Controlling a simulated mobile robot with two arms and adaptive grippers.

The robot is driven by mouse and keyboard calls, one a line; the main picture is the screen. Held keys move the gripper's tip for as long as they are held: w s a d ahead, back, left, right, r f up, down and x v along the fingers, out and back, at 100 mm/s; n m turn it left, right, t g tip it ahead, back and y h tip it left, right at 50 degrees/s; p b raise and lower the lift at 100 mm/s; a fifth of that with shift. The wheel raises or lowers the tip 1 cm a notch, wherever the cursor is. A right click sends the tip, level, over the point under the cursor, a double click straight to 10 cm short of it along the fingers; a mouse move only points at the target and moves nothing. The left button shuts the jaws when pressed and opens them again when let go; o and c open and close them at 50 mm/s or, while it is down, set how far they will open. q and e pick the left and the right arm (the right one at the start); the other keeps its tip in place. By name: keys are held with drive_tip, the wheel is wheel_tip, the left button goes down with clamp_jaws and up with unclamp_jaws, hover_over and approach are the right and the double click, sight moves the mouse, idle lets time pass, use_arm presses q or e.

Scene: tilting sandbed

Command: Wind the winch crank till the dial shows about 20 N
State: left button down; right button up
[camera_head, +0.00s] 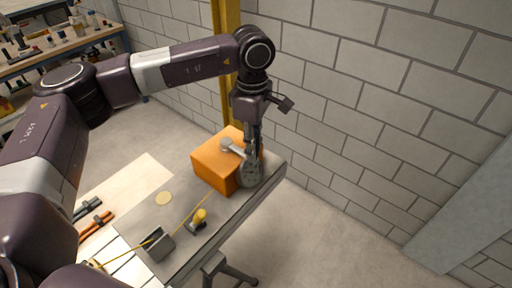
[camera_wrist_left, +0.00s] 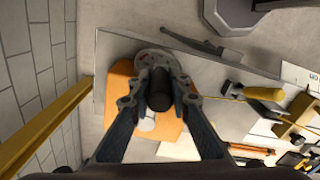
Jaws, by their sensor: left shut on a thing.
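The orange winch housing (camera_head: 213,163) stands at the far end of the grey bench top, with a grey perforated disc (camera_head: 250,174) on its right side. My left gripper (camera_head: 253,150) reaches down beside the housing, over the disc. In the left wrist view, my left gripper (camera_wrist_left: 160,88) is shut around a dark crank knob (camera_wrist_left: 160,100) in front of the disc (camera_wrist_left: 157,62). A pale round part (camera_head: 226,143) sits on top of the housing; I cannot read a dial value on it. My right gripper is out of view.
Orange and dark tools (camera_head: 94,227) lie at left. A yellow post (camera_head: 230,60) and block wall (camera_head: 350,100) are close behind.

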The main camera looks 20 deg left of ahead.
use_arm(q)
drive_tip(key=shift+s, duration=0.1)
idle(0.3)
drive_tip(key=c, duration=1.8)
unclamp_jaws()
drive_tip(key=shift+s, duration=0.1)
drive_tip(key=shift+r, duration=0.25)
wheel_tip(320, 180, up, 12)
drive_tip(key=shift+f, duration=0.15)
